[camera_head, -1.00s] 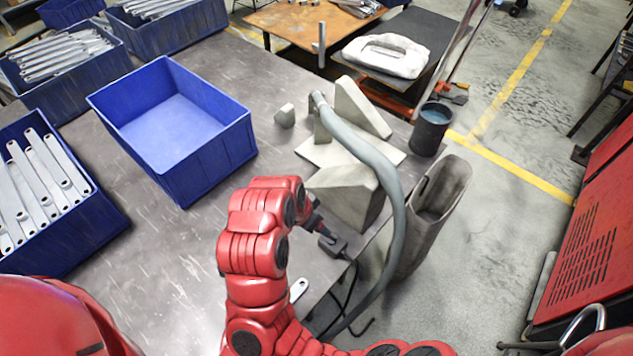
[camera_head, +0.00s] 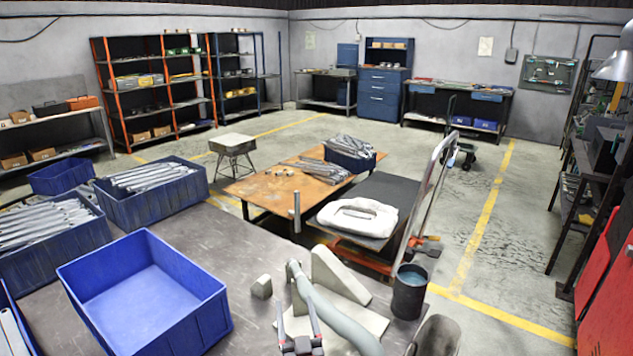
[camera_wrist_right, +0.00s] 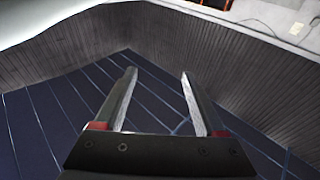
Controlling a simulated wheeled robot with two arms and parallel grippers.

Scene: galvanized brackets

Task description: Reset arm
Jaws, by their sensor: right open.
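My right gripper (camera_head: 297,304) shows at the bottom edge of the head view, fingers pointing up, in front of the grey fixture. In the right wrist view my right gripper (camera_wrist_right: 158,73) has its two fingers apart with nothing between them. Most of the right arm is out of the head view. My left gripper is not in view.
An empty blue bin (camera_head: 146,290) stands on the grey table (camera_head: 60,305), left of the gripper. A grey fixture with a curved hose (camera_head: 335,318) is close to the gripper. Bins of metal brackets (camera_head: 150,195) stand farther left. A dark cup (camera_head: 409,292) is at right.

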